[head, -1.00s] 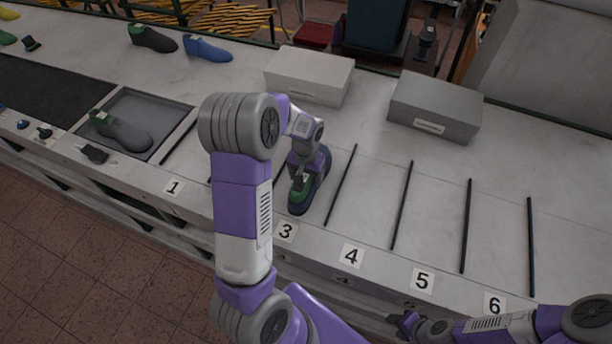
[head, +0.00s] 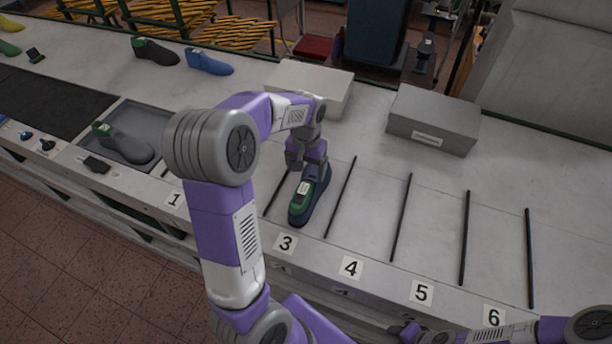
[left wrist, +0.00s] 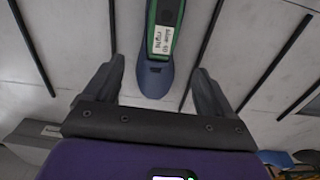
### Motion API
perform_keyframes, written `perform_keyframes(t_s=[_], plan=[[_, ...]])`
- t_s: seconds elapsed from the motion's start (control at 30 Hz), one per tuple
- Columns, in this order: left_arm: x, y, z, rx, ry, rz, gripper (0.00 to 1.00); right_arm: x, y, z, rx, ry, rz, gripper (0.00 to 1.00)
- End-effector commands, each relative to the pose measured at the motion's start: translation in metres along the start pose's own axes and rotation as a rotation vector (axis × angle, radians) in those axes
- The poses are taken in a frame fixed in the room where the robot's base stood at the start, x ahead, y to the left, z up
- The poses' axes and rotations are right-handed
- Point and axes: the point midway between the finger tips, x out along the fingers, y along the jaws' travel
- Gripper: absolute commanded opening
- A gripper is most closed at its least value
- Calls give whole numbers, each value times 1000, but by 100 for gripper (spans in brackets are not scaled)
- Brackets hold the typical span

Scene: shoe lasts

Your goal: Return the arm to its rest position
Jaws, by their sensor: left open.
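My left gripper (head: 306,158) is open and empty, over the far end of a dark blue shoe last (head: 311,200) with a green top and a white label. The last lies in the lane marked 3, between two black rods. In the left wrist view the last (left wrist: 155,80) shows ahead between the two spread fingers (left wrist: 158,85), with clear space on both sides. My right gripper (head: 403,331) is at the bottom edge of the head view, small and partly cut off, so its jaws cannot be made out.
A grey last (head: 125,146) lies in a grey tray (head: 168,118) at the left. A light box (head: 325,82) and a grey box (head: 432,118) stand behind the lanes. Lanes 4 to 6 are empty. Black rods (head: 401,218) divide the lanes.

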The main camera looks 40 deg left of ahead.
Motion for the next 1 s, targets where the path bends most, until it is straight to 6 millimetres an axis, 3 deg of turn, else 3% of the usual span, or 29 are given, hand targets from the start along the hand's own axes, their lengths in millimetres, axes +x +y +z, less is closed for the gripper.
perform_keyframes(t_s=[0.17,0.77,1.0], plan=[[-13,0,0,0,1,0,85,-1,0,0,0,0,0,43],[-15,0,0,0,0,0,85,-3,-1,0,0,0,0,43],[-56,0,0,0,1,0,85,-41,-15,2,0,0,0,43]])
